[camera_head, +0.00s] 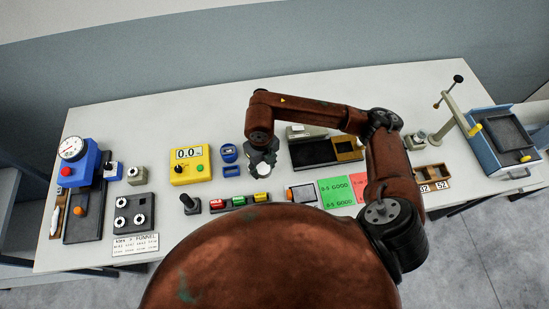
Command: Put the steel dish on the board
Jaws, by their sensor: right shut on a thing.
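My right gripper (263,170) hangs over the middle of the table, its arm arching in from the right. It is shut on a small pale, shiny round thing, which looks like the steel dish (265,173); the fingers hide part of it. Whether it touches the table is hard to tell. To the right lies a dark flat board (312,154) with a wooden compartment at its right end; I cannot tell for sure that this is the task's board. My left gripper is not in view.
Left of the gripper stand a yellow display box (190,165) and a blue device (229,153). In front are a rack of coloured pieces (238,202) and a green card (337,192). A blue tray machine (502,140) stands far right. The back strip is clear.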

